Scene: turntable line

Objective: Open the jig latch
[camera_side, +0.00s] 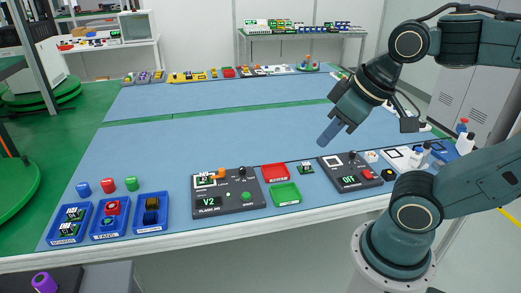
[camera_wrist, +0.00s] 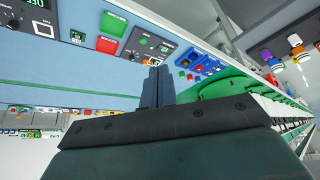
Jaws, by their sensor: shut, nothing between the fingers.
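The dark flash jig (camera_side: 230,201) sits on the blue bench, with a green display reading V2. A small board (camera_side: 206,179) lies at its back left, and the orange latch (camera_side: 219,173) is beside or over that board's right end; I cannot tell whether it touches. My gripper (camera_side: 325,141) is shut and empty, in the air above the bench to the right of the flash jig and clear of it. In the wrist view the shut fingers (camera_wrist: 158,72) point toward the jig (camera_wrist: 160,45) and hide part of its near edge.
A red tray (camera_side: 275,172) and a green tray (camera_side: 285,194) stand right of the jig. A second dark device (camera_side: 349,181) reading OFF is below and right of my gripper. Blue bins (camera_side: 151,227) stand at the left. The bench behind the jig is clear.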

